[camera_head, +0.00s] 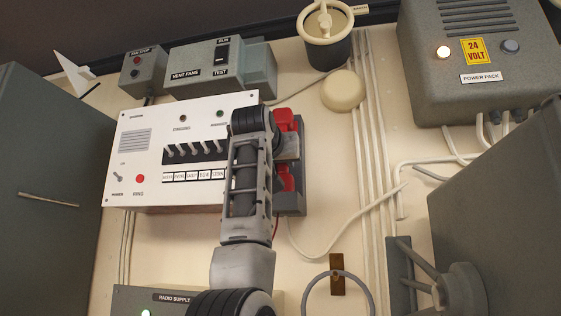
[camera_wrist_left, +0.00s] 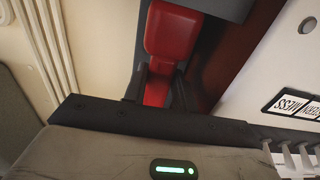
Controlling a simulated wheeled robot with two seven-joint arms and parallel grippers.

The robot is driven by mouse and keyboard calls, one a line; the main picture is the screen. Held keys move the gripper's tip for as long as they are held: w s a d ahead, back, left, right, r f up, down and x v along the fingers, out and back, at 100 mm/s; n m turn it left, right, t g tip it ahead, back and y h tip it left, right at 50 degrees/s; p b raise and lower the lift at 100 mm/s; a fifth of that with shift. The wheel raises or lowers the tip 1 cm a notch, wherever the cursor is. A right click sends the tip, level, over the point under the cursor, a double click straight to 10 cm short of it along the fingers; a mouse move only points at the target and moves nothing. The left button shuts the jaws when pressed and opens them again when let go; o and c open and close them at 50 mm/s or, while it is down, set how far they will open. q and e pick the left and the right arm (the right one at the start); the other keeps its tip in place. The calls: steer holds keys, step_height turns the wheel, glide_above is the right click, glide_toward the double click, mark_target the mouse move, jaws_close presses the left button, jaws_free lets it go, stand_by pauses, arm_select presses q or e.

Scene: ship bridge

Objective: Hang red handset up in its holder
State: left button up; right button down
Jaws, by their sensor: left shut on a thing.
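The red handset (camera_head: 285,119) is upright at the right side of the white intercom panel, in front of its dark grey holder (camera_head: 299,197). My left gripper (camera_head: 287,149) is shut on the handset's middle, with red showing above and below the fingers. In the left wrist view, the handset (camera_wrist_left: 172,38) runs between the two dark fingers of my left gripper (camera_wrist_left: 158,82). My arm hides part of the handset and holder. I cannot tell whether the handset is seated in the holder or just in front of it. My right gripper is not in view.
The white intercom panel (camera_head: 150,120) with switches is directly left of the holder. Cables (camera_head: 370,150) run down the wall to the right. A power pack (camera_head: 480,60) is at upper right and a round cream fitting (camera_head: 342,90) is above right.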

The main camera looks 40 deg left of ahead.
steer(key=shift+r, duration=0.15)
arm_select(q)
steer(key=shift+f+b, duration=0.3)
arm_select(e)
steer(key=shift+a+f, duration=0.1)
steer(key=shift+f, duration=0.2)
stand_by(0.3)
arm_select(q)
steer(key=shift+f, duration=0.15)
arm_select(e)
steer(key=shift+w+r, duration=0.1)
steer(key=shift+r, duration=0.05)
arm_select(q)
steer(key=shift+f+b, duration=0.35)
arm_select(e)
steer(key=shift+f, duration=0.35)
arm_select(q)
steer(key=shift+f+b, duration=0.45)
steer(key=shift+f, duration=0.15)
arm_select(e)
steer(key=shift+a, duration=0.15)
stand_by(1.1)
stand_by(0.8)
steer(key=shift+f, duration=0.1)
arm_select(q)
steer(key=o, duration=1)
